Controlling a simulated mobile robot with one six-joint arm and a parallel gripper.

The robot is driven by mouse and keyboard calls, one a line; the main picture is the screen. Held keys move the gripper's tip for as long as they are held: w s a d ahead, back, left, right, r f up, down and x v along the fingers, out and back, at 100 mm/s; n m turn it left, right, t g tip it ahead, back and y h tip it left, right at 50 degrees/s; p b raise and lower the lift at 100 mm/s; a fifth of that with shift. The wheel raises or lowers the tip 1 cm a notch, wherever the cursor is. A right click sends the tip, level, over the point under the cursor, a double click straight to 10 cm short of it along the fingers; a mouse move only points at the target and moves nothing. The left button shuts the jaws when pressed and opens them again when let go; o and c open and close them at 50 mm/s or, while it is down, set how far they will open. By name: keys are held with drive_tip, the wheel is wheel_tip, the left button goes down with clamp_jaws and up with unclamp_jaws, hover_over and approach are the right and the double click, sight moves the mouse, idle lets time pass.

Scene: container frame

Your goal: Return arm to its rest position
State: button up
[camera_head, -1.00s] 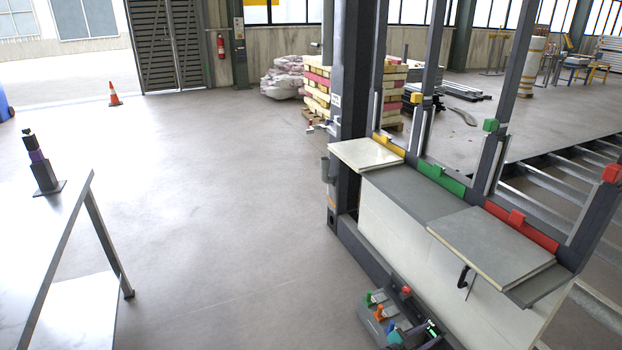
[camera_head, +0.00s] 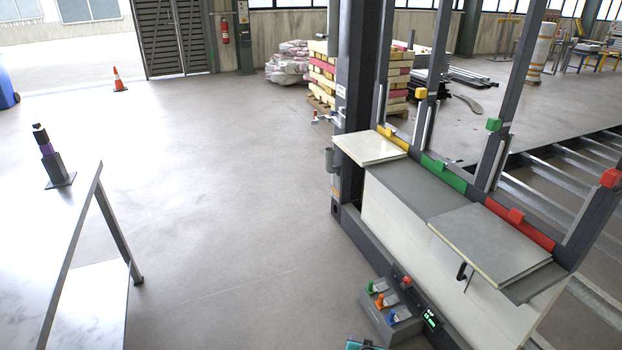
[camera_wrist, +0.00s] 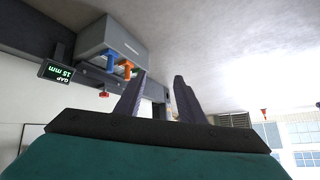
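My gripper (camera_wrist: 160,77) is open and empty in the wrist view, with two dark fingers standing apart in front of its teal body. In the head view only a bit of teal (camera_head: 364,345) shows at the bottom edge. The grey control box (camera_head: 382,328) with green, orange and blue levers stands just beyond it, beside the container frame's base. In the wrist view the box (camera_wrist: 112,38) appears upside down beyond the left finger; I see no contact with the levers.
A grey frame with panels and yellow, green and red blocks (camera_head: 524,228) stands at right. A display (camera_head: 430,320) and red knob (camera_head: 407,281) sit by the box; the display reads GAP 15 mm in the wrist view. A metal table (camera_head: 85,300) is at left. Open floor (camera_head: 230,200) lies between.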

drive_tip(key=s+a+f+n+g+y, duration=0.1)
drive_tip(key=s+a+g, duration=0.15)
drive_tip(key=s, duration=0.55)
drive_tip(key=s+a+f+n+g+y, duration=0.15)
drive_tip(key=s+g, duration=0.25)
drive_tip(key=s, duration=0.4)
drive_tip(key=s+d+r+g+h, duration=0.1)
drive_tip(key=s+g, duration=0.3)
drive_tip(key=s, duration=0.5)
drive_tip(key=s+d+r+g+h, duration=0.1)
drive_tip(key=s+d+r+g, duration=0.1)
drive_tip(key=s, duration=0.8)
drive_tip(key=shift+r+g, duration=0.45)
drive_tip(key=shift+g, duration=0.6)
drive_tip(key=shift+d, duration=0.1)
drive_tip(key=shift+c, duration=0.6)
